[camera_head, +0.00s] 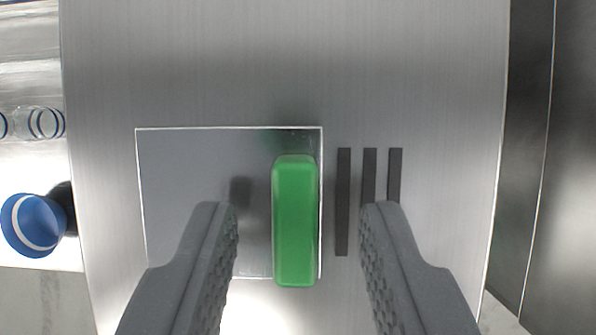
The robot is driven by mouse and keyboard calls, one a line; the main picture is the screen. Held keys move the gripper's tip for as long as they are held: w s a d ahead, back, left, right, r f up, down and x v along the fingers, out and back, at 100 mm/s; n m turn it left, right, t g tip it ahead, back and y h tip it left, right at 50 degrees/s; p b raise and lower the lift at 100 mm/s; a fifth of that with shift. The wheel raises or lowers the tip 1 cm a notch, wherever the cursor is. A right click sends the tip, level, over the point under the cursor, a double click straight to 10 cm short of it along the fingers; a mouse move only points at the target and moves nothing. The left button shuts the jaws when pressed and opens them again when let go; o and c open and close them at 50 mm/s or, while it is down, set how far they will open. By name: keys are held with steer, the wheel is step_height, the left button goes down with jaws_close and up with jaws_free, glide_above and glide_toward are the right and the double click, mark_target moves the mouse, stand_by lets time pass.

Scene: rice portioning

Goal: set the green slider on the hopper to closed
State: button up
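The green slider (295,222) is an upright, rounded bar near the right edge of a square panel on the metal hopper front (280,60). My gripper (299,215) is open, with one grey finger on each side of the slider's lower part. Whether the fingertips reach as deep as the slider cannot be told. Three dark vertical marks stand right of the panel; the right finger partly covers their lower ends.
A blue cup (34,225) with a white ring stands at the left on a light surface, with a dark object beside it. Clear glass-like items with blue rings (40,123) are above it. A dark metal surface (560,150) runs along the right edge.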

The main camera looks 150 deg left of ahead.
steer(key=shift+w+f, duration=0.15)
steer(key=shift+f, duration=0.3)
jaws_close()
steer(key=shift+s+d+r+b, duration=0.1)
steer(key=shift+s+d+b, duration=0.1)
steer(key=shift+s+d, duration=0.35)
steer(key=shift+s+d+f+b, duration=0.1)
steer(key=shift+s+d+b, duration=0.1)
steer(key=shift+d, duration=0.55)
steer(key=shift+s+d+r+b, duration=0.15)
steer(key=shift+s+d, duration=0.25)
steer(key=shift+d, duration=0.25)
jaws_free()
steer(key=shift+s+d, duration=0.1)
steer(key=shift+d, duration=0.05)
steer(key=b+v, duration=0.2)
steer(key=v, duration=1.1)
steer(key=shift+a+r, duration=0.2)
steer(key=shift+a, duration=0.15)
